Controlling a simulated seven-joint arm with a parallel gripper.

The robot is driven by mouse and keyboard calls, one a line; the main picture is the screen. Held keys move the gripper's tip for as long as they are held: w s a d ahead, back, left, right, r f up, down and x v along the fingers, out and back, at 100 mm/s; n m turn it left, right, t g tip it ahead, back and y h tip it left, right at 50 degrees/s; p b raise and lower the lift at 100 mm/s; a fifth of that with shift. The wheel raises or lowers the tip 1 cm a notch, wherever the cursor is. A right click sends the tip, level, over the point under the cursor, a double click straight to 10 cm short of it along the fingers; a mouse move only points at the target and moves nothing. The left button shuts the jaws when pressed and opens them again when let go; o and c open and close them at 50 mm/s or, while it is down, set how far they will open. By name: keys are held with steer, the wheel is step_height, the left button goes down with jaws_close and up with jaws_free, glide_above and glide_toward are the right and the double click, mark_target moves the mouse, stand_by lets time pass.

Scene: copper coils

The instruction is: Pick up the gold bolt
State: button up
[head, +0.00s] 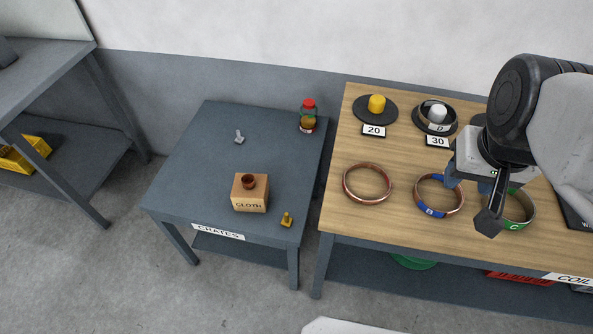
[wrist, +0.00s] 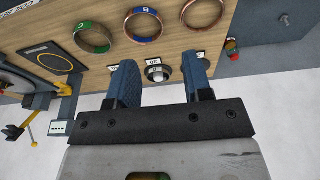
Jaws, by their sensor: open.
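The gold bolt (head: 287,219) stands near the front right corner of the small grey table (head: 190,180) in the head view. It is not visible in the wrist view. My gripper (head: 468,186) is over the wooden table at the right, well to the right of the bolt and apart from it. In the wrist view my gripper (wrist: 160,78) has its two blue fingers spread, with nothing held between them. My arm hides part of the wooden table in the head view.
A silver bolt (head: 239,137) and red-capped jar (head: 308,116) are farther back. Copper coils (head: 347,190) and weights (head: 377,104) occupy the wooden table (head: 340,220); a gap separates the tables.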

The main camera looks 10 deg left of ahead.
steer(key=w+a+f+t+y, duration=0.2)
steer(key=w+a+f, duration=0.8)
steer(key=w+a, duration=0.25)
steer(key=t, duration=0.5)
glide_above(287, 218)
steer(key=w+d, duration=0.2)
steer(key=w, duration=0.1)
step_height(287, 218, down, 27)
steer(key=s+f+t, duration=0.1)
steer(key=s+f, duration=0.1)
steer(key=f, duration=0.1)
steer(key=s+a+f+n+t, duration=0.1)
steer(key=s+f, duration=0.1)
steer(key=f, duration=0.1)
steer(key=s+f+t, duration=0.1)
steer(key=s+f, duration=0.2)
steer(key=f, duration=0.1)
steer(key=shift+a+n+t, duration=0.3)
steer(key=shift+s+f, duration=0.25)
steer(key=shift+s, duration=0.05)
steer(key=shift+w, duration=0.1)
steer(key=shift+x, duration=1.2)
